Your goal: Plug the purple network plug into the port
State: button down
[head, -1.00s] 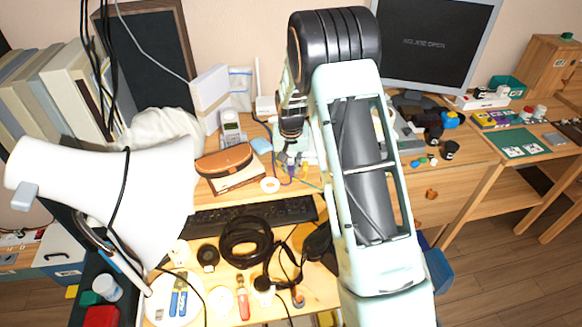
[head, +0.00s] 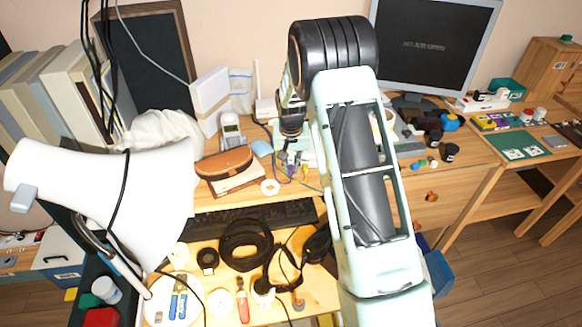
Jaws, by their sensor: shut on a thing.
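My gripper (head: 291,163) hangs down over the back of the desk, to the left of my forearm. It is shut on the purple network plug, which is very small here and mostly hidden by the fingers. A thin purple cable (head: 283,180) trails just below the fingertips. A small yellow plug or cable (head: 305,172) shows close to the right of the fingers. I cannot make out the port, or whether the plug touches it.
A white router (head: 265,108) with an antenna stands behind the gripper. A keyboard (head: 255,213) is in front. A monitor (head: 430,45) stands behind right.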

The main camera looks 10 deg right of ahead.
jog(key=shift+w, duration=0.25)
jog(key=c, duration=1.8)
grip_release()
jog(key=shift+d, duration=0.1)
jog(key=shift+c, duration=0.2)
